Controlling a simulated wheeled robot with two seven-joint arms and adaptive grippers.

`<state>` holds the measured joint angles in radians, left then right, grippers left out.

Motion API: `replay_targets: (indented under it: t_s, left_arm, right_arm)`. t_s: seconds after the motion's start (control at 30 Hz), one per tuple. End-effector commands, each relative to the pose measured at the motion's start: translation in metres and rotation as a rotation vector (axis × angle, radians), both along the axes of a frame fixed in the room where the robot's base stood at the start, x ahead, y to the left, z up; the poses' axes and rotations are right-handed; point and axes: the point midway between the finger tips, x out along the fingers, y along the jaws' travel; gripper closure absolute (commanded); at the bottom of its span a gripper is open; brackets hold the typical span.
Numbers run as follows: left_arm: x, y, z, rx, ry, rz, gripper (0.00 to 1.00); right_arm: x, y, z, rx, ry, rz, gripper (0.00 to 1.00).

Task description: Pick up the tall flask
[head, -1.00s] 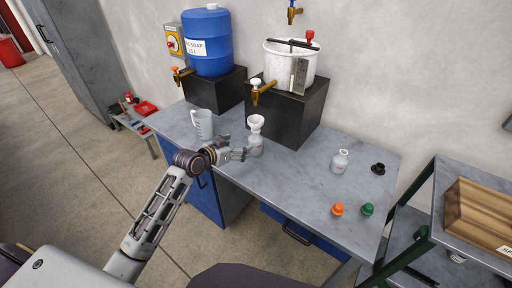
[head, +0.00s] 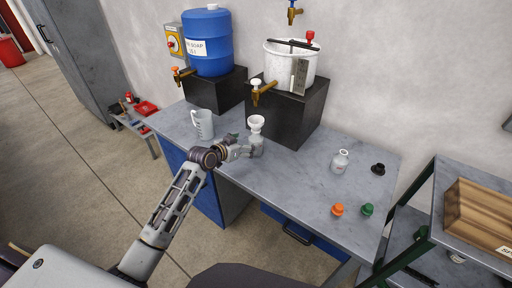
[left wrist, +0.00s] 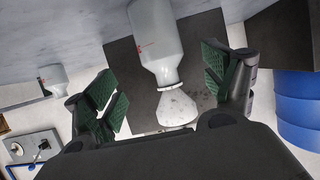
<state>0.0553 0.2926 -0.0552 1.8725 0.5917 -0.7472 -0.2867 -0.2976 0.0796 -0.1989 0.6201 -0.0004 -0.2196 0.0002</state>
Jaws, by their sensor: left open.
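The tall flask (head: 257,143) is a white bottle on the grey bench, with a white funnel (head: 256,122) on its mouth. In the left wrist view, which is upside down, the flask (left wrist: 155,35) and its funnel (left wrist: 176,108) are in the middle. My left gripper (head: 246,149) is at the flask in the head view. In the left wrist view its open green-padded fingers (left wrist: 160,82) stand on either side of the flask, with gaps showing. My right gripper is not in view.
A clear jug (head: 203,124) stands left of the flask. A smaller white bottle (head: 340,162), a black cap (head: 378,168), an orange cap (head: 337,209) and a green cap (head: 367,209) are to the right. Black stands (head: 298,118) with a blue barrel (head: 207,45) and white bucket (head: 290,62) are behind.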

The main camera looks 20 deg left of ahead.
Motion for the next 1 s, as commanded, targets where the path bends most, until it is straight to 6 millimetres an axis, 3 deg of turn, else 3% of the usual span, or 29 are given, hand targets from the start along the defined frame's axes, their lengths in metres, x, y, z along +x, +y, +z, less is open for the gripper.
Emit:
replay_targets:
  t_s: [0.4,1.0]
  left_arm:
    - [0.029,-0.011,-0.013,0.0,0.0,0.0,0.16]
    - [0.035,-0.012,-0.016,-0.001,0.0,0.0,0.16]
  right_arm:
    - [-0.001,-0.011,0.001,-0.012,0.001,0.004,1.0]
    - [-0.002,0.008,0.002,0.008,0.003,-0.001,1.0]
